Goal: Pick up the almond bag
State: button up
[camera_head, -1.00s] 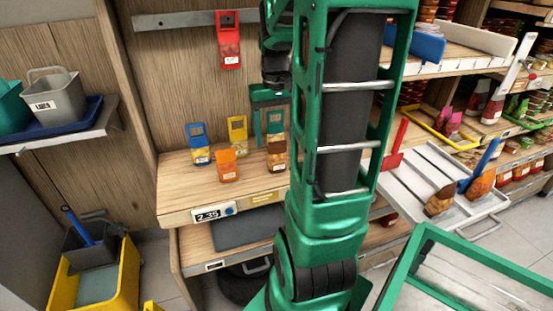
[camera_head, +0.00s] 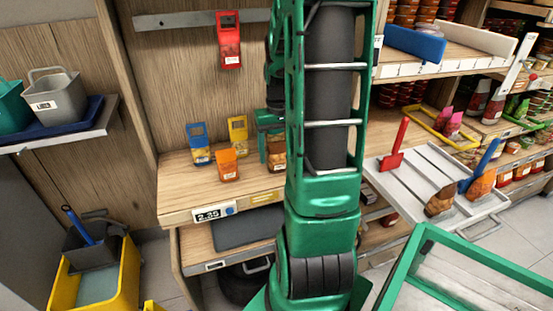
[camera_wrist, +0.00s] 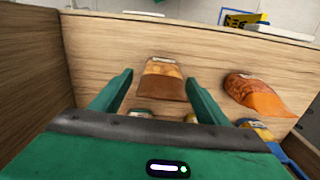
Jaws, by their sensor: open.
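A brown bag (camera_wrist: 163,82) with a pale label stands upright on the wooden shelf. It appears to be the almond bag, though its print is too small to read. In the wrist view it lies between the two green fingers of my gripper (camera_wrist: 160,78), with a gap on each side. My gripper is open and holds nothing. In the head view the gripper (camera_head: 265,138) is at the right end of the row of bags.
An orange bag (camera_head: 227,165) stands close by, right of my gripper in the wrist view (camera_wrist: 258,98). A blue-topped bag (camera_head: 199,145) and a yellow-topped bag (camera_head: 238,132) stand near it. The wooden shelf (camera_head: 180,198) has bare space in front.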

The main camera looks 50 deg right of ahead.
aim_at(277, 160)
notch_tip(277, 160, down, 3)
jog(key=shift+a+f, duration=0.1)
jog(key=shift+a, duration=0.05)
jog(key=c, duration=1.1)
jog(key=shift+c, duration=0.2)
jog(key=shift+r, duration=0.2)
